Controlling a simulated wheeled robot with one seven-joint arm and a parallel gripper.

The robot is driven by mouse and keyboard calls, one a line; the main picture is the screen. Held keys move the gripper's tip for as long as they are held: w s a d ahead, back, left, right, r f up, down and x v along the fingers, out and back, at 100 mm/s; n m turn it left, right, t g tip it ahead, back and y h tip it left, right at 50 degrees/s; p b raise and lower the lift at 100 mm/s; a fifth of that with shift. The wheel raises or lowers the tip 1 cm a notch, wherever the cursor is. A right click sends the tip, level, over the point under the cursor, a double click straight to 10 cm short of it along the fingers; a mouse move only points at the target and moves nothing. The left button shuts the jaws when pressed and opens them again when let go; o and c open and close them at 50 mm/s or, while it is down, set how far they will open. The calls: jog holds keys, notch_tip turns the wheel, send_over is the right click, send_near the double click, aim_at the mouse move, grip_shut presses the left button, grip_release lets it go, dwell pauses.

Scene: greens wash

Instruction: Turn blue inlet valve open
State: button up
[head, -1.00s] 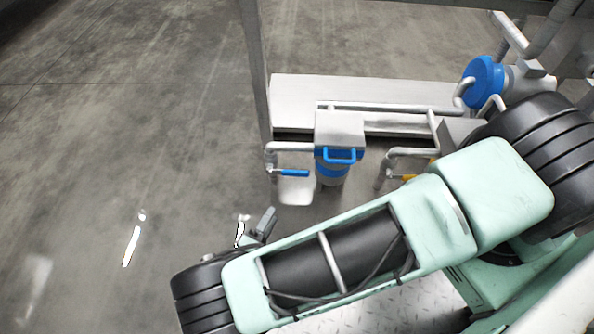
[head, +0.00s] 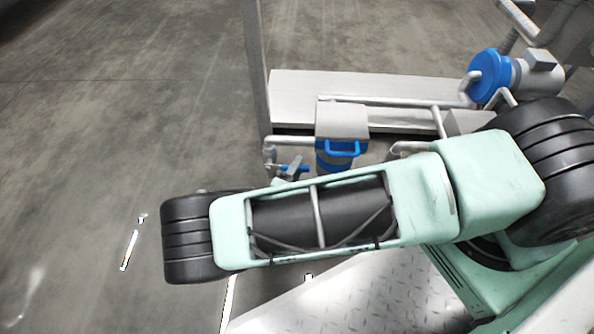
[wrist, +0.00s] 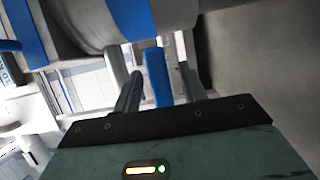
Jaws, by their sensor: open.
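The blue valve lever (head: 304,169) sits on the grey inlet pipe (head: 290,141), left of the blue-banded canister (head: 335,152). My gripper (head: 292,168) reaches it from the near side and partly covers it in the head view. In the wrist view, my gripper (wrist: 161,74) is open, with one finger on each side of the blue lever (wrist: 157,80). I cannot tell whether either finger touches it. My forearm hides the area below the valve in the head view.
A blue-faced pump (head: 488,76) stands at the right. A grey upright post (head: 256,70) rises just left of the pipe, and a pale bench (head: 385,90) lies behind. The concrete floor (head: 110,110) at the left is clear.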

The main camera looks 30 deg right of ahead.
jog(key=shift+w+d, duration=0.2)
jog(key=shift+d, duration=0.1)
grip_shut()
jog(key=shift+a+r+n+t+h+p, duration=0.1)
jog(key=shift+r+n+t+h+p, duration=0.2)
jog(key=shift+r+n+p, duration=0.45)
jog(key=shift+w+a+r+n+t+h, duration=0.1)
jog(key=shift+a+r+n+t+h, duration=0.1)
jog(key=shift+r+n, duration=0.45)
jog(key=shift+w+a+r+n+t+h, duration=0.1)
jog(key=shift+r+n+t, duration=0.1)
jog(key=shift+n, duration=0.8)
grip_release()
